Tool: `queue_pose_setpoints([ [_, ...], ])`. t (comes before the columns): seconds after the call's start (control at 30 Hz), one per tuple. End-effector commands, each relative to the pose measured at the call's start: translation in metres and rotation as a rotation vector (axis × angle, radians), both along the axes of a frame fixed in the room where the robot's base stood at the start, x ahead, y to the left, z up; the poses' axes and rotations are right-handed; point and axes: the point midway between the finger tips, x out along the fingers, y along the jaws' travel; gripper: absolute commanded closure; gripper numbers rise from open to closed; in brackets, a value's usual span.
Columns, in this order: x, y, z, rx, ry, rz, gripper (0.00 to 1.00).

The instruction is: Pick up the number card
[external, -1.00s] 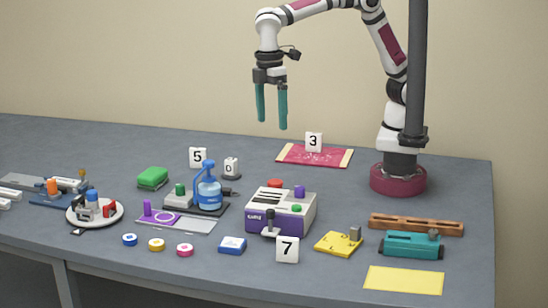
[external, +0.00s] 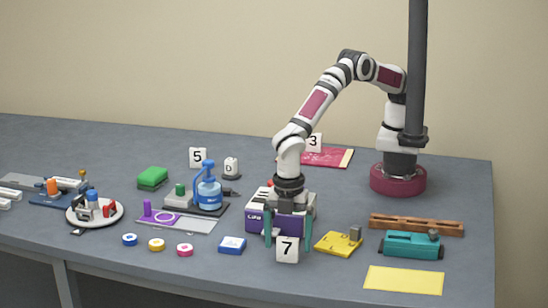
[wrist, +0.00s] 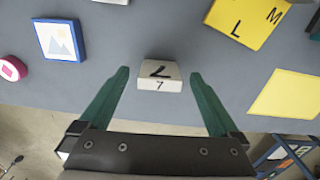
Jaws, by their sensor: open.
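Three white number cards stand on the table: the 7 card (external: 287,249) at the front edge, the 5 card (external: 198,157) at the back left, and the 3 card (external: 314,141) at the back, partly hidden by my arm. My gripper (external: 281,242) is open, low over the front of the table, with one teal finger on each side of the 7 card in the external view. In the wrist view the 7 card (wrist: 160,76) lies between and slightly beyond the fingertips of my gripper (wrist: 159,74), with gaps on both sides. I cannot tell its exact height over the card.
A purple and white machine (external: 257,217) stands right behind the 7 card, partly hidden by my gripper. A blue picture tile (external: 232,246) is to the left and a yellow letter plate (external: 338,243) to the right. The table's front edge is close.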

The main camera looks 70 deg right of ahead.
Motion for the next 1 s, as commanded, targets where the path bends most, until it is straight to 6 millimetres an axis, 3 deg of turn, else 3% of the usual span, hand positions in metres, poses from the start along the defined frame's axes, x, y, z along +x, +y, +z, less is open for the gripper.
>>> queue_pose_setpoints([
  [0.1, 0.0001, 0.0002, -0.0137, 0.001, 0.0, 0.0, 0.03],
  [0.3, 0.0001, 0.0003, -0.0148, 0.002, 0.001, -0.001, 0.03],
  [0.8, 0.0001, 0.0003, -0.0144, 0.001, 0.001, -0.001, 0.91],
  [1.0, 0.0002, 0.0004, -0.0142, 0.002, 0.0, -0.001, 0.93],
])
